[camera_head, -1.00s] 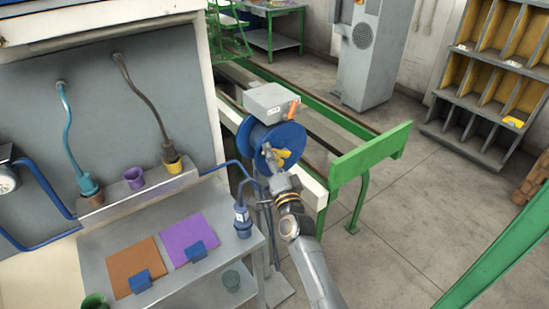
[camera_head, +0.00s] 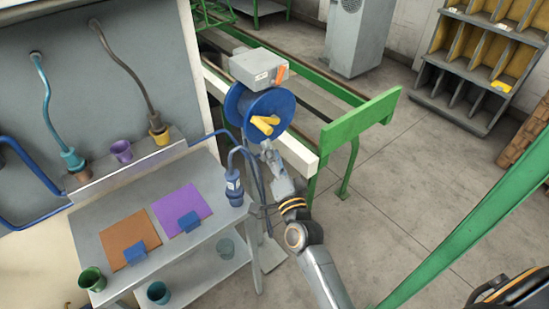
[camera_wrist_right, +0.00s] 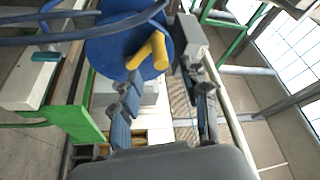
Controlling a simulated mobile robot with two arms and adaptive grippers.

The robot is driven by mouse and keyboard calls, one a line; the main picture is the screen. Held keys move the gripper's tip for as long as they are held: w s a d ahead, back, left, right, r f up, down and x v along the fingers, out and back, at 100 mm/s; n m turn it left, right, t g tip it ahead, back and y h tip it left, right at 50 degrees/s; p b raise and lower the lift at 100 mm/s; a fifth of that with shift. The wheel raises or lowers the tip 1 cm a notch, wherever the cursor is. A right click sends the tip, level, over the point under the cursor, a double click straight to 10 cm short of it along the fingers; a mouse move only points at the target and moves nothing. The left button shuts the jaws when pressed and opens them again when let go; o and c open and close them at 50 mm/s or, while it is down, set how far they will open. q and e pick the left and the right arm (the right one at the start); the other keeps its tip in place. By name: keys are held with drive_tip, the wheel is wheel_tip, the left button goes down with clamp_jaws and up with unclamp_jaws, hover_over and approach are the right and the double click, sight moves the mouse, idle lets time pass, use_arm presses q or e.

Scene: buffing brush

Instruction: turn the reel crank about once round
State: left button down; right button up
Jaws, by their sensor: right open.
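The reel is a blue disc (camera_head: 283,103) under a grey box, beside the green frame. Its yellow crank (camera_head: 265,124) sits on the face of the disc. The reel's blue disc (camera_wrist_right: 105,55) and yellow crank (camera_wrist_right: 150,52) also show at the top of the right wrist view. My right gripper (camera_head: 268,148) is just below and in front of the crank, apart from it. In the right wrist view its fingers (camera_wrist_right: 160,88) are spread with nothing between them, and the crank lies beyond their tips. My left gripper is out of view.
The grey box (camera_head: 258,66) with an orange part is above the reel. A green rail end (camera_head: 360,120) stands to the right. A bench (camera_head: 205,235) with a blue plug (camera_head: 234,188), an orange plate and a purple plate is to the left. Floor is free at the right.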

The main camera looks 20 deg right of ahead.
drive_tip(key=shift+s+f, duration=0.1)
drive_tip(key=shift+s, duration=0.6)
drive_tip(key=n+g+y+b, duration=0.3)
drive_tip(key=n+y+b, duration=0.3)
drive_tip(key=n+b, duration=0.6)
approach(267, 126)
drive_tip(key=shift+n, duration=0.7)
drive_tip(key=p+x, duration=0.1)
drive_tip(key=x, duration=0.2)
drive_tip(key=p+x, duration=0.2)
drive_tip(key=x, duration=0.1)
drive_tip(key=f+p+x, duration=0.1)
drive_tip(key=x, duration=0.3)
drive_tip(key=shift+x, duration=0.8)
drive_tip(key=shift+c, duration=0.2)
